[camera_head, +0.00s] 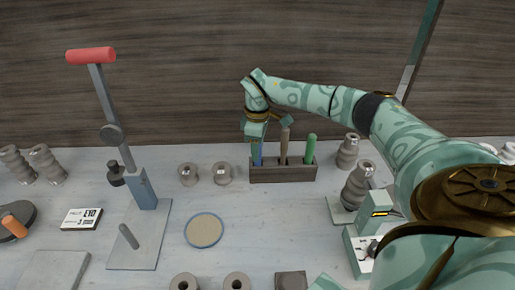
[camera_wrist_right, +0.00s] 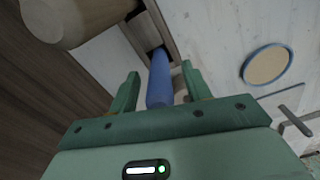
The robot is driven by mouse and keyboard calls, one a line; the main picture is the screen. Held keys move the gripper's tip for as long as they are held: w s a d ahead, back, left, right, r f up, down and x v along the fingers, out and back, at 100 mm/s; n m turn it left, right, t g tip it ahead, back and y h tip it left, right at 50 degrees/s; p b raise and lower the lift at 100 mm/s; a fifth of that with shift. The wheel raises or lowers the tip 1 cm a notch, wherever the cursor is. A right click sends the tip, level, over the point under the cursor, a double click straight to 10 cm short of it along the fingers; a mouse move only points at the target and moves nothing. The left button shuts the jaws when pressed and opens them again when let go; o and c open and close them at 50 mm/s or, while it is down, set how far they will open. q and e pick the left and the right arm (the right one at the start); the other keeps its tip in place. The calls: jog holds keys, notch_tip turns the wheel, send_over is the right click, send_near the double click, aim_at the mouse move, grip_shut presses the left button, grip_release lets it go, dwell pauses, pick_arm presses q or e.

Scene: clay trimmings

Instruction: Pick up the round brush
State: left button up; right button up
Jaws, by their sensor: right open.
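A wooden rack (camera_head: 283,174) at the back holds three upright tools: one with a blue handle (camera_head: 257,157), one with a wooden handle (camera_head: 284,143) and one with a green handle (camera_head: 310,150). Their working ends are hidden, so I cannot tell which is the round brush. My right gripper (camera_head: 256,143) is over the blue handle. In the right wrist view the blue handle (camera_wrist_right: 160,84) stands between the open fingers of the right gripper (camera_wrist_right: 160,76), with gaps on both sides. My left gripper is not in view.
The wooden handle (camera_wrist_right: 55,18) shows close beside the gripper in the wrist view. Grey spools (camera_head: 188,174) stand left of the rack, and ribbed clay pieces (camera_head: 347,152) right of it. A lever press (camera_head: 147,190) and a round disc (camera_head: 204,230) are at front left.

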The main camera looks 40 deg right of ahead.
grip_shut()
jog(key=shift+r, duration=0.15)
notch_tip(320, 180, up, 10)
jog(key=shift+f+p, duration=0.1)
jog(key=shift+p, duration=1)
